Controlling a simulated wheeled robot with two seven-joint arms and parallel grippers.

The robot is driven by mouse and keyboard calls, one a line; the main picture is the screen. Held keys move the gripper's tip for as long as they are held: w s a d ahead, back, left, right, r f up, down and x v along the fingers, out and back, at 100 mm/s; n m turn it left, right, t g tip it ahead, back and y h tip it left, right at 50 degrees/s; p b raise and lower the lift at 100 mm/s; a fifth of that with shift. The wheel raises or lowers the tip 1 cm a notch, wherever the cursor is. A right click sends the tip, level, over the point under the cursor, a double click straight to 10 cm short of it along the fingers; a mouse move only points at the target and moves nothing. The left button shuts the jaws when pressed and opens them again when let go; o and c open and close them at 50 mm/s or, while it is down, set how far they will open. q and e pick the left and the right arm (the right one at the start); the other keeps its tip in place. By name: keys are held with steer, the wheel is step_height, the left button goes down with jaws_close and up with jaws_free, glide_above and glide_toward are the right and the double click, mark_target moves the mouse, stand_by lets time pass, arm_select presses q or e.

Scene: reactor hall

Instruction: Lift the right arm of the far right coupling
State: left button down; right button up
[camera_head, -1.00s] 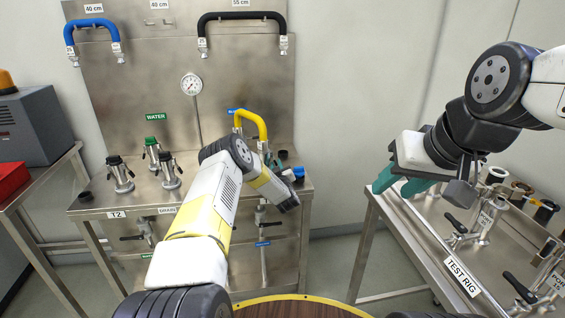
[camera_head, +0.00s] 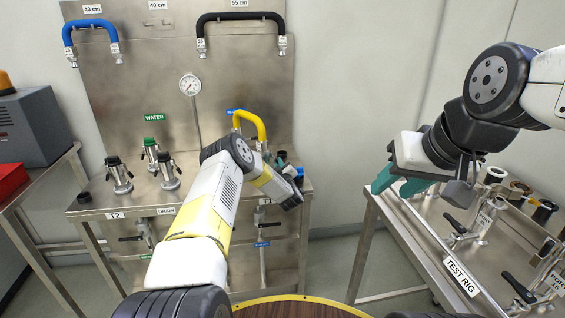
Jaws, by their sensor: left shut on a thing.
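The far right coupling is mostly hidden behind my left arm, at the right end of the steel bench (camera_head: 90,211). A yellow hose (camera_head: 262,127) arches down behind the arm there. A small dark and teal part of my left gripper (camera_head: 285,160) shows just past the forearm. It is shut on the coupling's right arm, though the contact itself is hidden. My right gripper (camera_head: 400,184) hangs at the left edge of the test rig table, with its teal fingers apart and nothing seen between them.
Several metal couplings with dark tops (camera_head: 118,175) stand on the bench's left part. A pressure gauge (camera_head: 190,84), a blue hose (camera_head: 90,27) and a black hose (camera_head: 241,18) are on the back panel. The test rig table (camera_head: 425,240) carries valves at the right. A floor gap separates the tables.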

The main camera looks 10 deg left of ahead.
arm_select(q)
steer(key=n, duration=0.1)
steer(key=d+r+n, duration=0.1)
steer(key=n, duration=0.1)
steer(key=shift+w+r, duration=0.1)
steer(key=shift+w, duration=0.05)
steer(key=n, duration=0.1)
steer(key=r+n, duration=0.1)
steer(key=shift+w+d+r+n, duration=0.1)
steer(key=shift+d+n, duration=0.2)
steer(key=shift+d+r+n, duration=0.1)
steer(key=shift+r+n, duration=0.35)
steer(key=shift+n, duration=0.5)
steer(key=shift+r+n, duration=0.45)
steer(key=shift+n, duration=0.55)
steer(key=shift+d+r+n, duration=0.1)
steer(key=shift+r+n, duration=0.35)
steer(key=shift+n, duration=0.5)
steer(key=shift+a, duration=0.1)
steer(key=c, duration=1.8)
jaws_free()
